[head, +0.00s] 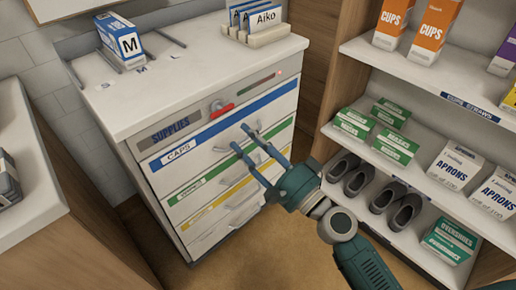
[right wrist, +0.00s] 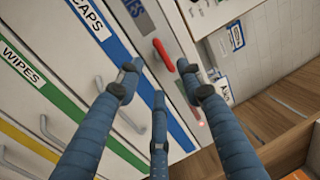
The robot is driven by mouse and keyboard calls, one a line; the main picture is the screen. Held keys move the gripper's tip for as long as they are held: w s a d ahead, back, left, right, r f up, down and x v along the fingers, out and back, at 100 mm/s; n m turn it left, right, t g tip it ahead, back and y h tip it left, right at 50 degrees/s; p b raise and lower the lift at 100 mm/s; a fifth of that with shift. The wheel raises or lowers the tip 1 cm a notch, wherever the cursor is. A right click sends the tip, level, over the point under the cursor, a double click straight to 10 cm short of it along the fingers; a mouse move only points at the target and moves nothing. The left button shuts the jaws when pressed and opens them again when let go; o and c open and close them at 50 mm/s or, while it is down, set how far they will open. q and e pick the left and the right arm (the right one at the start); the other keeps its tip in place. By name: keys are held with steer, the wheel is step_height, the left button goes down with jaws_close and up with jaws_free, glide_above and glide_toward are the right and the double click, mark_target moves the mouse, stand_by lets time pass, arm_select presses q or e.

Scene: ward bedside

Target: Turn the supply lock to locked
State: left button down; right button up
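The supply lock (head: 222,113) is a red lever on a round grey base. It sits on the top front panel of the white supply cabinet (head: 141,111), right of the "SUPPLIES" label. The red lever also shows in the right wrist view (right wrist: 163,54), beyond my fingertips. My right gripper (head: 243,139) is open and empty in front of the cabinet, below and right of the lever. Its fingers are spread apart in the right wrist view (right wrist: 158,82), and I see no contact with the lever. My left gripper is not in view.
Drawers with metal handles (head: 228,173) lie below the lock. A small red light (head: 280,75) glows at the panel's right. A blue-white box (head: 120,39) and a card holder (head: 256,34) stand on top. Stocked shelves (head: 452,97) stand at right, a counter (head: 30,160) at left.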

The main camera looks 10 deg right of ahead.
steer(key=v, duration=0.3)
steer(key=shift+s+d, duration=0.15)
steer(key=shift+s, duration=0.1)
steer(key=shift+f, duration=0.1)
